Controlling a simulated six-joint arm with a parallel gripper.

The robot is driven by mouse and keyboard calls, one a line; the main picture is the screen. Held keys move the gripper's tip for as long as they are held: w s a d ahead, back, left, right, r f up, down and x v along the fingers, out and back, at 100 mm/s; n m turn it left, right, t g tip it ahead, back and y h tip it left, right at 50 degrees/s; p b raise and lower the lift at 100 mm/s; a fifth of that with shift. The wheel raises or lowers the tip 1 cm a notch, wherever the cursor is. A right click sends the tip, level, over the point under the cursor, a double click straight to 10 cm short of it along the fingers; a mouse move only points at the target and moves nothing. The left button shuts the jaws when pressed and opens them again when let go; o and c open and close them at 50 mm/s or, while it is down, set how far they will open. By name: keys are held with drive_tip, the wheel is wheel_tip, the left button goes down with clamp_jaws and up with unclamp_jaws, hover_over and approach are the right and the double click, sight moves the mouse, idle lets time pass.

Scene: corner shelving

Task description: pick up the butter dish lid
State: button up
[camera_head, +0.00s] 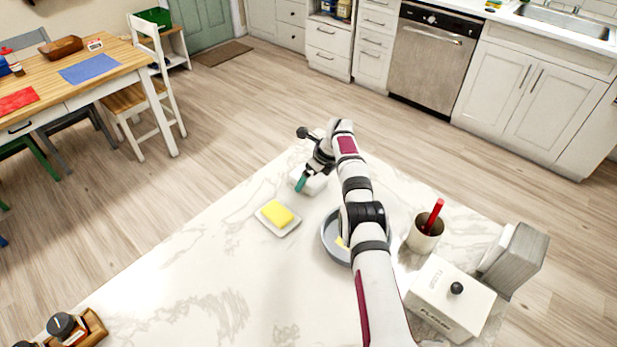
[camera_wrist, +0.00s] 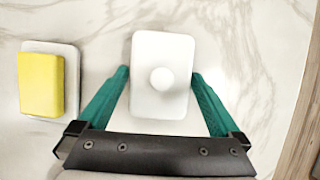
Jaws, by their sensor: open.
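The butter dish lid (camera_wrist: 162,100) is a white rounded box with a round knob on top. In the wrist view it sits on the marble counter between the two teal fingers of my gripper (camera_wrist: 160,90). The fingers are open, one on each side of the lid, with a small gap visible on both sides. In the head view the lid (camera_head: 314,184) is partly hidden by my gripper (camera_head: 301,184) near the counter's far edge. The yellow butter (camera_head: 277,213) lies on its white dish (camera_head: 291,229), apart from the lid; the butter also shows at left in the wrist view (camera_wrist: 41,84).
A grey-blue pan (camera_head: 329,236) is partly behind my arm. A cup with a red-handled utensil (camera_head: 424,234), a white lidded flour box (camera_head: 447,301) and a grey block (camera_head: 514,262) stand at right. The counter's left middle is clear.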

drive_tip(key=c, duration=1.1)
drive_tip(key=shift+r, duration=0.15)
drive_tip(key=shift+r, duration=0.35)
wheel_tip(320, 180, up, 4)
drive_tip(key=shift+d+f, duration=0.15)
drive_tip(key=shift+f, duration=0.05)
drive_tip(key=s+d+r, duration=0.5)
drive_tip(key=d+r, duration=0.1)
drive_tip(key=d, duration=0.4)
drive_tip(key=shift+m, duration=0.3)
drive_tip(key=s+a, duration=0.2)
drive_tip(key=a, duration=0.4)
drive_tip(key=s+a+f, duration=0.1)
drive_tip(key=s+a, duration=0.1)
drive_tip(key=a, duration=0.5)
drive_tip(key=s+a, duration=0.3)
drive_tip(key=a, duration=0.3)
drive_tip(key=shift+s+a+f, duration=0.1)
drive_tip(key=shift+a+f, duration=0.15)
drive_tip(key=shift+f, duration=0.15)
